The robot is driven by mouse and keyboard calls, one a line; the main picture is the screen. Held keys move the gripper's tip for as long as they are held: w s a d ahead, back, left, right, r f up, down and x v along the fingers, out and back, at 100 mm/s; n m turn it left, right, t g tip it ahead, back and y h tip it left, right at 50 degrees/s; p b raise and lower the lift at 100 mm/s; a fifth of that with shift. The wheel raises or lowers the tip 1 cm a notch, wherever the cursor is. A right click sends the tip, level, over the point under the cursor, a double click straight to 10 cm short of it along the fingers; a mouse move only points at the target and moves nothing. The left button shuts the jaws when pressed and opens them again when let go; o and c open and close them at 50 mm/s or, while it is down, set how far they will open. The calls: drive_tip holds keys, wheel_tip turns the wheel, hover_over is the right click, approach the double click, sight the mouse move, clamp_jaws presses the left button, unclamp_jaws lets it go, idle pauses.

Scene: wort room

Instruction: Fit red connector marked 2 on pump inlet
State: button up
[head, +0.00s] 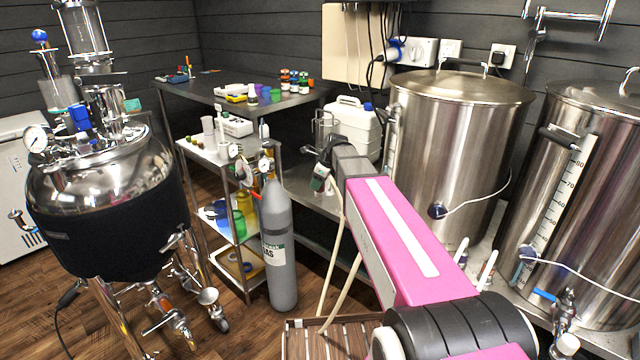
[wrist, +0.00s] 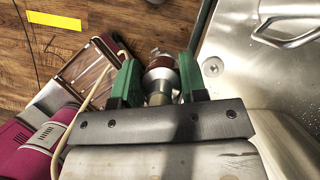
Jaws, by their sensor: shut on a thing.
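My gripper (wrist: 159,66) has green fingers, which are closed around a metal fitting with a dark red band (wrist: 161,76) in the wrist view. It looks like the red connector; no number can be read on it. In the head view my gripper (head: 321,178) is small and partly hidden by my pink arm, beside the steel bench, and the connector cannot be made out there. I cannot pick out the pump or its inlet in either view. Pale hoses (head: 338,262) hang below the gripper in the head view.
Two large steel vessels (head: 452,140) stand on the bench at right. A white jerrycan (head: 352,125) is behind my gripper. A grey gas cylinder (head: 278,250) and a shelf trolley (head: 225,160) stand left. In the wrist view, a steel surface with a handle (wrist: 285,30) lies right.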

drive_tip(key=shift+r, duration=0.15)
drive_tip(key=shift+r, duration=2.1)
